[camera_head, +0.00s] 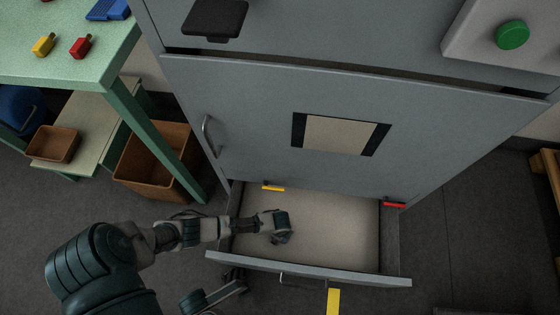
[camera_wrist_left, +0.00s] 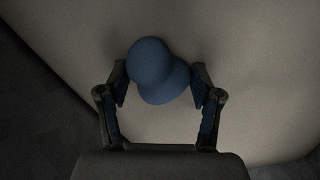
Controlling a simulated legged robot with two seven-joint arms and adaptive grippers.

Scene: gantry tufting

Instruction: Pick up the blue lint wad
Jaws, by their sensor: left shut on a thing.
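The blue lint wad (camera_wrist_left: 157,72) is a rounded, lumpy blue piece between the two fingers of my left gripper (camera_wrist_left: 160,88) in the left wrist view. The fingers press on it from both sides. In the head view my left gripper (camera_head: 281,236) reaches into the open drawer (camera_head: 335,225), low over its pale floor. The wad is hard to make out there, mostly hidden by the gripper. Whether it touches the drawer floor I cannot tell. My right gripper is not in view.
A green table (camera_head: 75,50) and a brown bin (camera_head: 150,165) stand at left.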

